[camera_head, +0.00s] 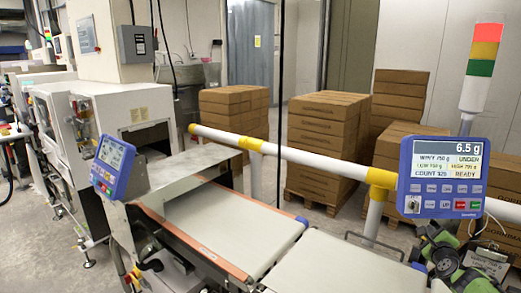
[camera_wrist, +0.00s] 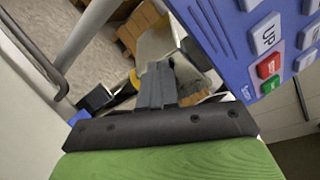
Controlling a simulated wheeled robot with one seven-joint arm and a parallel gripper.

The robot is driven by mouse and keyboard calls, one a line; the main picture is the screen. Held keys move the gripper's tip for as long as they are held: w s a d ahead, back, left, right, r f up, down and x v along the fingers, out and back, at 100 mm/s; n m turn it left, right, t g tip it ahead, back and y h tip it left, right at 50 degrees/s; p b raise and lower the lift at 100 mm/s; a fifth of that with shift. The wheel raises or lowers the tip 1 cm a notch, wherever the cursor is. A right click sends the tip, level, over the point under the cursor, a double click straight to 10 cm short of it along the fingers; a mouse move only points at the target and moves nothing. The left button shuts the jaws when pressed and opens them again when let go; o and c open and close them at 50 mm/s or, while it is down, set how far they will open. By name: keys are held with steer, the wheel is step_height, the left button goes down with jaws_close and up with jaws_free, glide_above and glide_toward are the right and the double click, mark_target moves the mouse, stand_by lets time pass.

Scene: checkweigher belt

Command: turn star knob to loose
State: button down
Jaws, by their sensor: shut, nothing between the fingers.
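My gripper (camera_wrist: 157,72) is shut and empty in the wrist view, its grey fingers together ahead of the black bracket. A dark rounded part (camera_wrist: 196,54) sits just beyond and right of the fingertips, beside the blue panel; it may be the star knob, but its lobes are not clear. I cannot tell whether the fingers touch it. The blue display panel (camera_head: 445,178) stands at the right in the head view, and its button side also shows in the wrist view (camera_wrist: 262,45). No star knob is clear in the head view; my green and black arm covers the area below the panel.
A white and yellow rail (camera_head: 310,160) runs behind the belt (camera_head: 235,228). A signal tower (camera_head: 482,68) rises above the panel. A second blue terminal (camera_head: 113,165) stands left. Stacked cartons (camera_head: 325,150) fill the back. In the wrist view the panel is close on the right.

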steer(key=s+a+b, duration=0.1)
steer(key=s+b, duration=0.1)
steer(key=s, duration=0.4)
steer(key=s+a+r+n+g+y+p, duration=0.1)
steer(key=a+r+n+g+y, duration=0.2)
steer(key=a+n, duration=0.8)
steer(key=s+a+r+n+g+y+p, duration=0.15)
steer(key=a+r+n+y, duration=0.35)
steer(key=a, duration=1.2)
steer(key=s+a+r+n+g+h+p, duration=0.1)
steer(key=s+a+r+n, duration=0.2)
steer(key=s+a, duration=0.25)
steer(key=s+a+r+n+g+h+p, duration=0.1)
steer(key=s+a+r+n, duration=0.2)
steer(key=s, duration=0.4)
steer(key=s+a+f+n+g, duration=0.1)
steer(key=s+a+n, duration=0.1)
steer(key=s, duration=0.8)
steer(key=s+a+f+n+g+p, duration=0.1)
steer(key=s+n, duration=0.3)
steer(key=s, duration=0.7)
steer(key=shift+s+a+f+g, duration=0.2)
steer(key=shift+a+g, duration=0.35)
steer(key=shift+a, duration=0.35)
